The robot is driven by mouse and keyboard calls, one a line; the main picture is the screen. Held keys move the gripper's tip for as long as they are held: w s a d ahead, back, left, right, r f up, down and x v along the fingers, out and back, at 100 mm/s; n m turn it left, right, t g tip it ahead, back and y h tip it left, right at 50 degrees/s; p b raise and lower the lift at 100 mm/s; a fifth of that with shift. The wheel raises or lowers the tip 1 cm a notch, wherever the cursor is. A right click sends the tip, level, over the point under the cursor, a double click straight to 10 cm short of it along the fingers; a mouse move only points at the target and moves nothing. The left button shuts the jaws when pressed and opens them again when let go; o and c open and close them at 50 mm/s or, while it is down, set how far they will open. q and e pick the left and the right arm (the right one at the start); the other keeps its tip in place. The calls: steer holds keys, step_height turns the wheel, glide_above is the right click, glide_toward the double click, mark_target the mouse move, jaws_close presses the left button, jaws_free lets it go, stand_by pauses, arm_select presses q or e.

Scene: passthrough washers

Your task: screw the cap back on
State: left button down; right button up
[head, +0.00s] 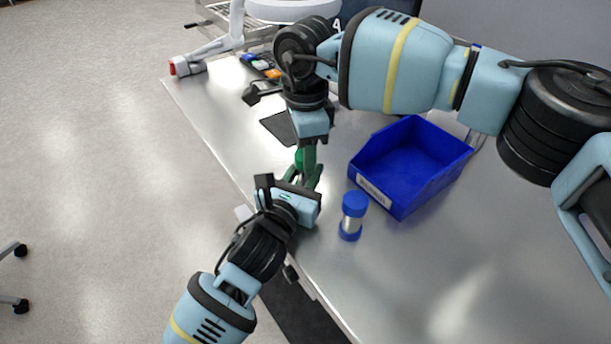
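My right gripper (308,168) points straight down, and its fingers are seen edge-on. My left gripper (304,178) comes up from the lower left, with its fingers around the same spot just below the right fingertips. A small bright green piece (299,158), possibly the cap, shows beside the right fingers. The rest of whatever is between the two grippers is hidden, so I cannot tell how either one grips it.
An open blue bin (421,191) with a label stands right of the grippers. The grey metal table (480,270) is clear at the front right. Its left edge runs close to my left gripper. Small coloured items (262,63) and a dark flat piece (279,128) lie farther back.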

steer(key=c, duration=0.5)
steer(key=m, duration=0.5)
steer(key=shift+c, duration=0.2)
steer(key=m, duration=0.6)
steer(key=o, duration=1.2)
steer(key=shift+c, duration=0.2)
step_height(320, 180, up, 12)
